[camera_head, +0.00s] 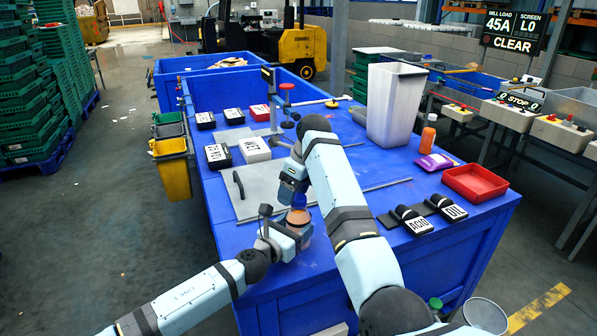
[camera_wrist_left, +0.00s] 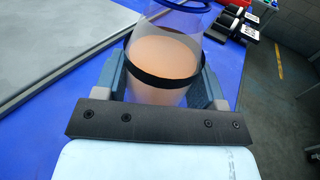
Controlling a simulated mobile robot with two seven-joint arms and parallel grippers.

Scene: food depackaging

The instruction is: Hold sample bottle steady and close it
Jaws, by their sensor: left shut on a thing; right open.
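The sample bottle (camera_head: 298,217) is a clear container with orange-brown contents. It stands upright over the front part of the blue table. My left gripper (camera_head: 292,228) is shut on its body from the front left. In the left wrist view the bottle (camera_wrist_left: 163,62) sits between the two fingers (camera_wrist_left: 162,88), with a black band around it and a blue ring (camera_wrist_left: 185,5) at its top edge. My right gripper (camera_head: 297,194) is open, pointing down just above the bottle. A small blue part (camera_head: 299,201) shows between them; whether the right fingers touch it is unclear.
A grey plate with a handle (camera_head: 262,190) lies just behind the bottle. Black-and-white labelled blocks (camera_head: 410,220) lie to the right, near a red tray (camera_head: 474,182). A tall white bin (camera_head: 394,105), an orange bottle (camera_head: 428,135) and a purple packet (camera_head: 434,163) stand farther back.

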